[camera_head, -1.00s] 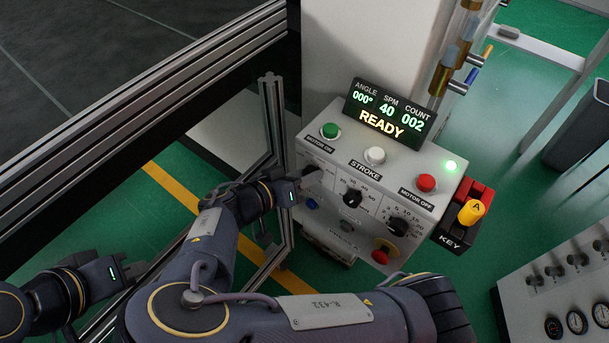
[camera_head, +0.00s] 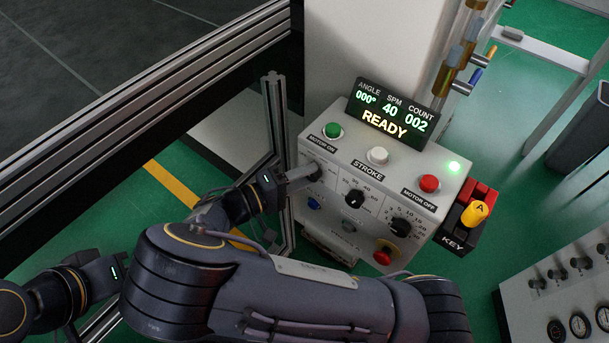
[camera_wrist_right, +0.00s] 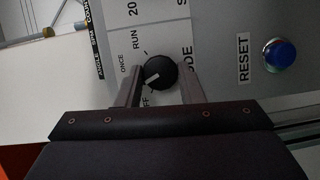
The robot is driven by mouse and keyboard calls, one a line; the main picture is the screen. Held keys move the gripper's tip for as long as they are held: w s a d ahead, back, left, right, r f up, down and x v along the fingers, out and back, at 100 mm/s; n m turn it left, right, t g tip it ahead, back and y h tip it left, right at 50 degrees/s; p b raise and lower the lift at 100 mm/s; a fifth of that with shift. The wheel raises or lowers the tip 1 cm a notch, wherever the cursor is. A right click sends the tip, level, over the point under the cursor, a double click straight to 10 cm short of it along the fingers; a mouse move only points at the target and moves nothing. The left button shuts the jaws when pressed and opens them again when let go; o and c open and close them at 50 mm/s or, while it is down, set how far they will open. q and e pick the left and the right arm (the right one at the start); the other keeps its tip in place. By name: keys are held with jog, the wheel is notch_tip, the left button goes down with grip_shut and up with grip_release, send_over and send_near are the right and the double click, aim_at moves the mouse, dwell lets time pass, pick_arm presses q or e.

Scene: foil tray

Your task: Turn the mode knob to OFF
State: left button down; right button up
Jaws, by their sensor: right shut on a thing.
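The mode knob (camera_wrist_right: 160,71) is round and black with a white pointer. In the right wrist view its pointer aims to the lower left, between the ONCE and OFF labels. OFF is partly hidden. My right gripper (camera_wrist_right: 161,84) is shut on the knob, one finger on each side. In the head view my right gripper (camera_head: 304,176) reaches the left end of the control box (camera_head: 340,150) and hides most of the knob. My left gripper (camera_head: 118,270) is at the lower left, away from the box; its fingers are not clear.
A STROKE selector knob (camera_head: 354,198) and another dial (camera_head: 400,227) sit beside it. The display (camera_head: 390,117) reads READY. An aluminium post (camera_head: 278,150) stands just left of the box.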

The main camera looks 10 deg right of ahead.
jog(key=n+h, duration=0.1)
jog(key=n, duration=0.2)
jog(key=shift+f, duration=0.15)
jog(key=shift+f+n+t+h, duration=0.1)
jog(key=shift+n+t+h, duration=0.25)
jog(key=shift+n, duration=0.7)
jog(key=shift+f+n+t+h, duration=0.1)
jog(key=shift+n+t+h, duration=0.2)
jog(key=shift+n, duration=0.75)
jog(key=o, duration=1)
jog(key=b+v, duration=0.2)
jog(key=v, duration=0.6)
jog(key=shift+d, duration=0.1)
